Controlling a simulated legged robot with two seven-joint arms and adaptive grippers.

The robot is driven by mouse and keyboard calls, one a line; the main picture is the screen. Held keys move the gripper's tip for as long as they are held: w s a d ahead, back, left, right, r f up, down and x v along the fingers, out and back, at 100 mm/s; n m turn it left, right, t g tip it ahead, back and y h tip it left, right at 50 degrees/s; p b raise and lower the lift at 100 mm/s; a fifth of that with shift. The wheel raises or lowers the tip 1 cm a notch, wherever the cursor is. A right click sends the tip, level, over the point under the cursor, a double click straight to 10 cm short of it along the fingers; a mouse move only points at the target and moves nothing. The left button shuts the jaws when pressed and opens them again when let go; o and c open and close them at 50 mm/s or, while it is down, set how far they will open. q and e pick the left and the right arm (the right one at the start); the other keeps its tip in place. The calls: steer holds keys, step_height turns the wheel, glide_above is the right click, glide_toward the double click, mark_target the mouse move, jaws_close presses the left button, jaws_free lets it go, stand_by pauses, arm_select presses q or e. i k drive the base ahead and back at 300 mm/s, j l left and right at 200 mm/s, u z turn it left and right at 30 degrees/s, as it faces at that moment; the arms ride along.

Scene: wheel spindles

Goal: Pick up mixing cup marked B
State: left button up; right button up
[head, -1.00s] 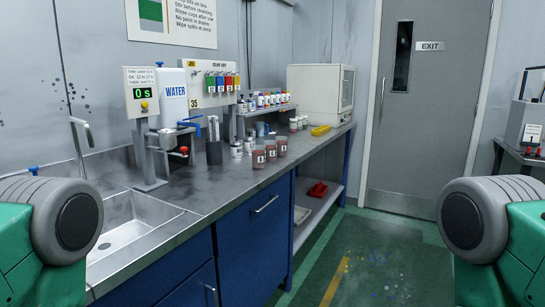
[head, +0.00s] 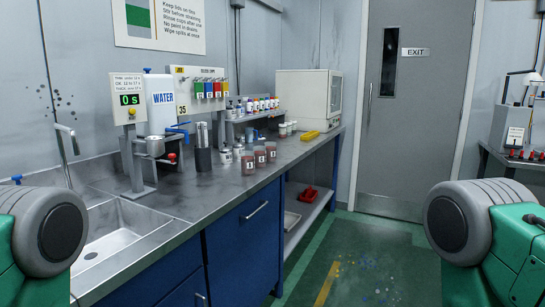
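The label letters are too small to read surely, so I cannot tell which is marked B. Only grey and green parts of my arms show at the lower left and lower right. Both grippers are out of view, and nothing touches the cups.
The steel counter (head: 205,193) holds a sink (head: 108,237) at left, a water dispenser (head: 159,100), a dark holder (head: 203,158), small bottles and a yellow tray (head: 321,137). Green floor (head: 365,265) is open at right.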

mark_target(271, 149)
steer(key=i+l+u, duration=0.3)
steer(key=i+l, duration=0.65)
steer(key=l, duration=0.15)
